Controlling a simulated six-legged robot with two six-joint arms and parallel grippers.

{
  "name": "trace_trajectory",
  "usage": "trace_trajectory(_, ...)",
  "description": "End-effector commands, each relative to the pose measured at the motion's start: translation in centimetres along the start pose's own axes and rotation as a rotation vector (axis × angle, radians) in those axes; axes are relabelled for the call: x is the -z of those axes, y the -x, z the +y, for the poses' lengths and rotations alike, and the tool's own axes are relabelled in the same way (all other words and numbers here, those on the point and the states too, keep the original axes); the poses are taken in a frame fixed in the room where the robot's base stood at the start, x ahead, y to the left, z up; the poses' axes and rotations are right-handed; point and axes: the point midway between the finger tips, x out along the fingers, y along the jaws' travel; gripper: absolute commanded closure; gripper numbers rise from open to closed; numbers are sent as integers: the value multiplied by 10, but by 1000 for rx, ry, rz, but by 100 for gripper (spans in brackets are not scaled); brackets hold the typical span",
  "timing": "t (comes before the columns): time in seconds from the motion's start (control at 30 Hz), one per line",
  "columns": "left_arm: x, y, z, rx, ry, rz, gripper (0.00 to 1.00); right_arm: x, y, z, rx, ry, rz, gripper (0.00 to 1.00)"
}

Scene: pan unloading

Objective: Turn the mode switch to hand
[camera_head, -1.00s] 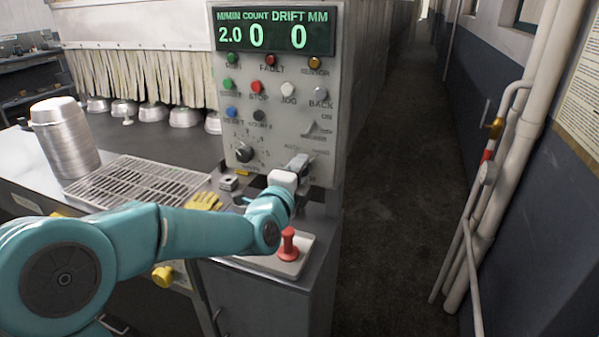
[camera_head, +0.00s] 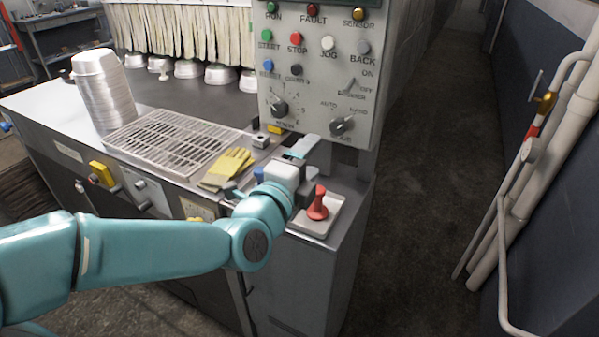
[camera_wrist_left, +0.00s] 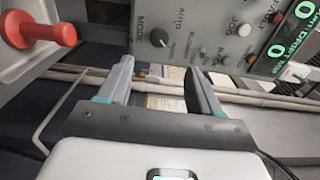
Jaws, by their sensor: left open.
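The mode switch (camera_head: 342,126) is a dark knob at the lower right of the grey control panel (camera_head: 314,122). AUTO is printed at its upper left and another label at its upper right. Its grip seems to tilt up and right, but it is too small to be sure. In the left wrist view the knob (camera_wrist_left: 159,38) shows beside MODE and AUTO, beyond the fingertips. My left gripper (camera_head: 306,147) is below and left of the switch, apart from it. In the left wrist view the gripper (camera_wrist_left: 160,70) is open and empty. My right gripper is out of view.
A red mushroom-shaped button (camera_head: 317,204) stands on a plate (camera_head: 313,224) near the gripper. Yellow gloves (camera_head: 229,167), a wire rack (camera_head: 172,139) and stacked pans (camera_head: 101,92) are on the counter to the left. The aisle at right is clear, with pipes (camera_head: 548,130) along the wall.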

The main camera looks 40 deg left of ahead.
Motion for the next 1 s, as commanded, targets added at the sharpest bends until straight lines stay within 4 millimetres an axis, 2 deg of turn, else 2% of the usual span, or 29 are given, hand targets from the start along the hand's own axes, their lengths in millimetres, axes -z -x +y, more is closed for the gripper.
trace_trajectory(0.1, 0, 20, -1, 3, 0, -1, 36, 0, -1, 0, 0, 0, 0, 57)
trace_trajectory(0.3, 0, 34, 0, 1, 1, -1, 36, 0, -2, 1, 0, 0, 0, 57)
trace_trajectory(1.0, 0, 35, 0, 0, 0, -1, 36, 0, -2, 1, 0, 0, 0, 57)
